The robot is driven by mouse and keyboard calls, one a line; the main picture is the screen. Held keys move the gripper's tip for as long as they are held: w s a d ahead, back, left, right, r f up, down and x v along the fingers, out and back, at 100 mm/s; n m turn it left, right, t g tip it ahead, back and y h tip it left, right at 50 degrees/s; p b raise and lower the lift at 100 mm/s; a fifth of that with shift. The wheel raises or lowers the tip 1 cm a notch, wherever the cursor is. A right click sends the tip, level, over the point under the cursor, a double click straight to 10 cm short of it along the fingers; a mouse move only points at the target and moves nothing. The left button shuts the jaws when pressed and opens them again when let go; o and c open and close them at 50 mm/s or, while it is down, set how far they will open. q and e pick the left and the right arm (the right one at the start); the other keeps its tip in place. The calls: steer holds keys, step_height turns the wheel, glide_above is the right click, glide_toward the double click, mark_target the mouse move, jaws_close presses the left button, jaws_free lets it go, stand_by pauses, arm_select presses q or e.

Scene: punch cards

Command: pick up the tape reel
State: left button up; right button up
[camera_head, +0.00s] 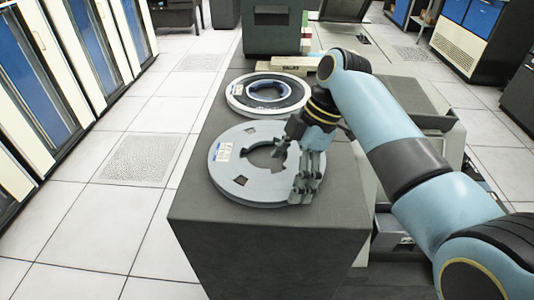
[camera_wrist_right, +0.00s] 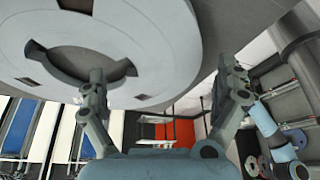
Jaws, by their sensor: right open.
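A large grey tape reel (camera_head: 232,176) with a notched hub hole and a small label lies flat near the front of a dark grey cabinet (camera_head: 270,245). It also fills the upper left of the right wrist view (camera_wrist_right: 165,35). My right gripper (camera_head: 295,172) is open at the reel's right side. One finger is at the hub hole and the other is just outside the rim, so the reel's band lies between them in the picture. Contact cannot be told. The fingers also show in the wrist view (camera_wrist_right: 163,72). My left gripper is not in view.
A second reel, white-rimmed with dark tape (camera_head: 237,100), lies behind the grey one. Behind it are flat beige items (camera_head: 282,66) and a grey-green box (camera_head: 272,35). Tall blue and white cabinets (camera_head: 95,45) stand at left. The tiled floor left of the cabinet is clear.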

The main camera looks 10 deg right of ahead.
steer(key=shift+x, duration=0.85)
steer(key=c, duration=1.9)
steer(key=shift+r, duration=0.1)
steer(key=shift+w+r, duration=0.15)
steer(key=shift+r, duration=0.25)
steer(key=r, duration=0.3)
steer(key=shift+s+d+r+b, duration=0.15)
steer(key=shift+s+r+b, duration=0.05)
steer(key=shift+b, duration=0.15)
steer(key=s+d+r+p, duration=0.2)
steer(key=r, duration=0.2)
steer(key=s+d+r+p, duration=0.5)
steer(key=s+r, duration=0.1)
steer(key=r, duration=0.1)
steer(key=shift+d+r, duration=0.35)
steer(key=shift+d, duration=0.05)
